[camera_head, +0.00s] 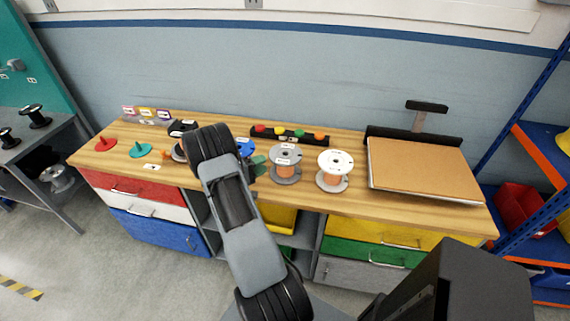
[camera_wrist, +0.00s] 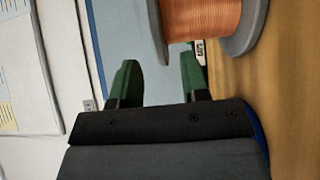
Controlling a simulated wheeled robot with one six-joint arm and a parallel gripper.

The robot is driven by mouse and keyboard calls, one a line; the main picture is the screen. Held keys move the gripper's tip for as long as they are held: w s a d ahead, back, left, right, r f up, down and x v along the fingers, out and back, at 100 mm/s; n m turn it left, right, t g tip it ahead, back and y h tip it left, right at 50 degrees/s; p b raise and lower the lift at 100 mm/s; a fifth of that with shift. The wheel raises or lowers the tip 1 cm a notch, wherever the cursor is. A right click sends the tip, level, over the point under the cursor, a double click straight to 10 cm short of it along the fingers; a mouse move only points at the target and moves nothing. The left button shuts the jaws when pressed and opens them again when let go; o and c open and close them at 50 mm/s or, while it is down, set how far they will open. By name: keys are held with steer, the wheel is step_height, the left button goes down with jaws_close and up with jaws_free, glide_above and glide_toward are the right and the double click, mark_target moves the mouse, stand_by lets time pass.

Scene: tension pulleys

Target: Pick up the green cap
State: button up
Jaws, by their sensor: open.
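A green cap (camera_head: 141,150), disc-shaped with a raised middle, lies on the wooden workbench at the left, to the right of a red one. A small round green piece (camera_head: 298,133) also sits in the black rack at the back. My gripper (camera_head: 258,164) is over the middle of the bench, mostly hidden behind my arm, well right of the disc-shaped cap. In the wrist view my gripper (camera_wrist: 157,72) is open, with two green fingers apart and nothing between them. Neither green piece can be made out in the wrist view.
Two copper wire spools (camera_head: 285,164) (camera_head: 335,171) stand right of my gripper; a copper spool (camera_wrist: 205,18) is close in the wrist view. The red cap (camera_head: 105,144), black rack (camera_head: 262,138) and brown board (camera_head: 420,170) are also on the workbench (camera_head: 220,190).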

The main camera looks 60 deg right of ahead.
mark_target(271, 160)
steer(key=shift+p+x, duration=0.55)
steer(key=shift+x, duration=1.55)
steer(key=shift+c, duration=0.4)
jaws_close()
steer(key=shift+r, duration=0.1)
